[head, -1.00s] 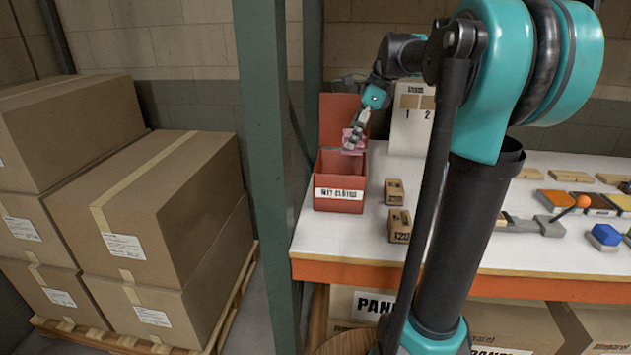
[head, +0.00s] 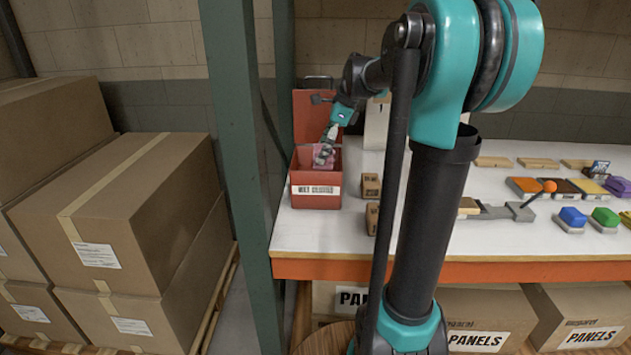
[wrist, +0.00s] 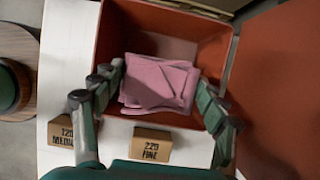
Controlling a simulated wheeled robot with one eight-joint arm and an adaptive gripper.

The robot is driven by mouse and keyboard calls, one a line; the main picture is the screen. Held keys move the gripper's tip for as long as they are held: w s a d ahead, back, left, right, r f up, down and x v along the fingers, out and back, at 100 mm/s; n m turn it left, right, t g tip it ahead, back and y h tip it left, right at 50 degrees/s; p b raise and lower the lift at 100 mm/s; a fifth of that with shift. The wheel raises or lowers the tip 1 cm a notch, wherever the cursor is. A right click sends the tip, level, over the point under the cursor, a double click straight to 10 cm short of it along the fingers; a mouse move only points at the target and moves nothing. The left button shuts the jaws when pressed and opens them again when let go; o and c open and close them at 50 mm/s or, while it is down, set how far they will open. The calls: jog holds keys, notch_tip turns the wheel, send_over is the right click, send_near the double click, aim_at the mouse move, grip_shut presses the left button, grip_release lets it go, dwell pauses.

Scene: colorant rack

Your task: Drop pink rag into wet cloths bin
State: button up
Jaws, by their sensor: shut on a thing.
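The pink rag (head: 323,155) is a folded pink cloth; it also shows in the wrist view (wrist: 160,84). My gripper (head: 325,149) is shut on it, with one finger on each side of the rag in the wrist view (wrist: 162,88). The wet cloths bin (head: 315,192) is a red box with a white label on its front and its lid raised behind. The rag is at the bin's open mouth, and in the wrist view it lies over the bin's interior (wrist: 165,45). How far it is above the bin floor is hard to tell.
Small labelled cardboard blocks (head: 371,186) stand just right of the bin on the white bench (head: 420,246). A green post (head: 241,180) rises left of the bin. Colored blocks (head: 572,219) lie farther right. Large cartons (head: 130,220) fill the left.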

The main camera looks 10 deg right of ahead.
jog(key=o, duration=1.2)
jog(key=v, duration=1.2)
jog(key=shift+s, duration=0.1)
